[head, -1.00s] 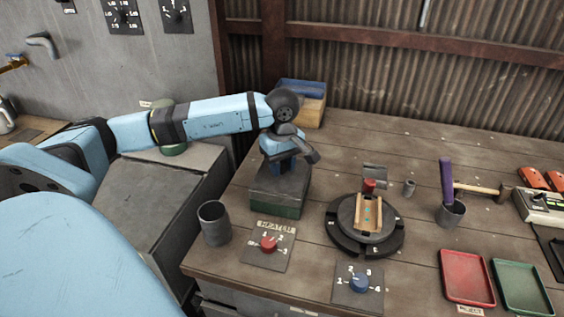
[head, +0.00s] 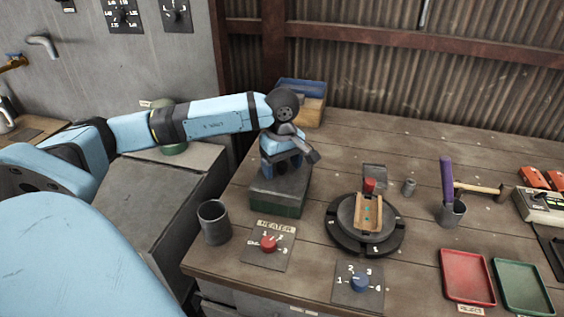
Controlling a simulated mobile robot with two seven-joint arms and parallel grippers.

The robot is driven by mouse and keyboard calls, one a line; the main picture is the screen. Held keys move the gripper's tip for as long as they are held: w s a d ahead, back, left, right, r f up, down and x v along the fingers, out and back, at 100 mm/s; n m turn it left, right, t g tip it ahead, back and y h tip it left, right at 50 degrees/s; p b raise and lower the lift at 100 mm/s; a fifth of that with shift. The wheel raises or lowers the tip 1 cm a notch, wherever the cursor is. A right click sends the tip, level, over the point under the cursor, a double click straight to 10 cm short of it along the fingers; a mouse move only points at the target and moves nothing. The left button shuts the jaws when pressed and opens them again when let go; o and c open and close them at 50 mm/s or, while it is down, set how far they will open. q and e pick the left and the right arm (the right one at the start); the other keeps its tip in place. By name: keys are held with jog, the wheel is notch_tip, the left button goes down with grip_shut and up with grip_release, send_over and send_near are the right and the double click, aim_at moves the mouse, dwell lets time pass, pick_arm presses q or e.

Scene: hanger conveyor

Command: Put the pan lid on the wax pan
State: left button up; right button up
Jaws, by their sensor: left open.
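A box-shaped pan with a dark grey top and a green lower part (head: 278,208) stands at the left of the bench; I take it for the wax pan. Its flat grey top (head: 263,188) looks like the pan lid, lying level on it, and no wax shows. My left gripper (head: 281,175) points down right over this top. Its blue fingers are apart, with a small dark part between them, perhaps the lid's handle. I cannot tell whether the fingers touch it. My right gripper is out of view.
A grey cup (head: 214,222) and the red heater knob (head: 268,243) stand close in front of the pan. A round turntable (head: 340,238) with a wooden piece is to the right. A blue and yellow box (head: 302,100) is behind.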

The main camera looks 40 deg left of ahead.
aim_at(282, 164)
pick_arm(q)
notch_tip(282, 164, up, 14)
dwell(0.6)
jog(key=shift+f, duration=0.15)
